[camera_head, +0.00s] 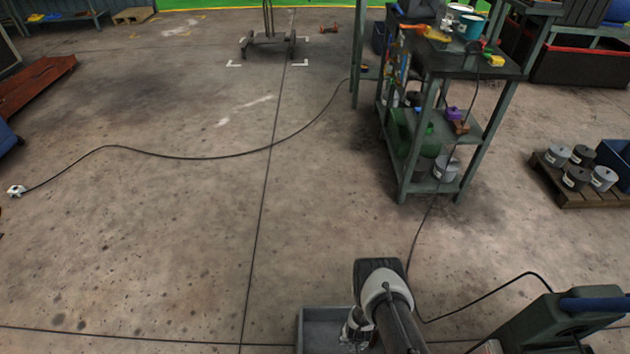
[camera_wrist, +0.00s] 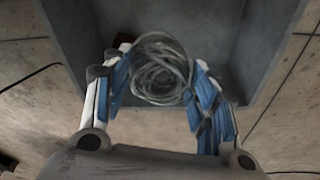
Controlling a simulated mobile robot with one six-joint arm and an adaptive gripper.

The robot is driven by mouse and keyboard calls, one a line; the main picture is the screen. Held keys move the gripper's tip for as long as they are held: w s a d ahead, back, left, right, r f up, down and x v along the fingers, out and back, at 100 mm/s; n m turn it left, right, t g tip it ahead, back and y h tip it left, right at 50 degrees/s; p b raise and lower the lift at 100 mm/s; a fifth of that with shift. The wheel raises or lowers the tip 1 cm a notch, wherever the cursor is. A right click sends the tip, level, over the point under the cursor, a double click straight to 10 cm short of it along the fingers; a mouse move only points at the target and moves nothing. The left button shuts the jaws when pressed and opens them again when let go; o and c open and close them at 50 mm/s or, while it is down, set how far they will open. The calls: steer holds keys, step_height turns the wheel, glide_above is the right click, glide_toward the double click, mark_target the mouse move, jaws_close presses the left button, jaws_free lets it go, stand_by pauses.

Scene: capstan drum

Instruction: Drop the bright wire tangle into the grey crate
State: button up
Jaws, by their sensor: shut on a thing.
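The bright wire tangle (camera_wrist: 160,70) is a loose coil of pale silvery wire between my gripper's blue-padded fingers in the wrist view. My gripper (camera_wrist: 162,88) is shut on it. The grey crate (camera_wrist: 232,35) lies behind the tangle in the wrist view, with its inner floor and walls showing. In the head view the crate (camera_head: 318,318) stands on the floor at the bottom edge, and my arm covers its right part. My gripper (camera_head: 352,335) is over the crate there, partly cut off. How high the tangle hangs above the crate floor cannot be told.
A metal shelf unit (camera_head: 450,130) with tools and cans stands beyond the crate. Black cables (camera_head: 200,157) run across the concrete floor. A pallet with several cans (camera_head: 580,192) is at the right. A green machine (camera_head: 555,325) stands at the lower right. The floor left of the crate is clear.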

steer(key=o, duration=1.1)
steer(key=shift+o, duration=0.2)
step_height(320, 180, up, 12)
steer(key=s, duration=0.1)
steer(key=shift+s+a, duration=0.25)
steer(key=shift+s, duration=0.15)
steer(key=shift+w, duration=0.1)
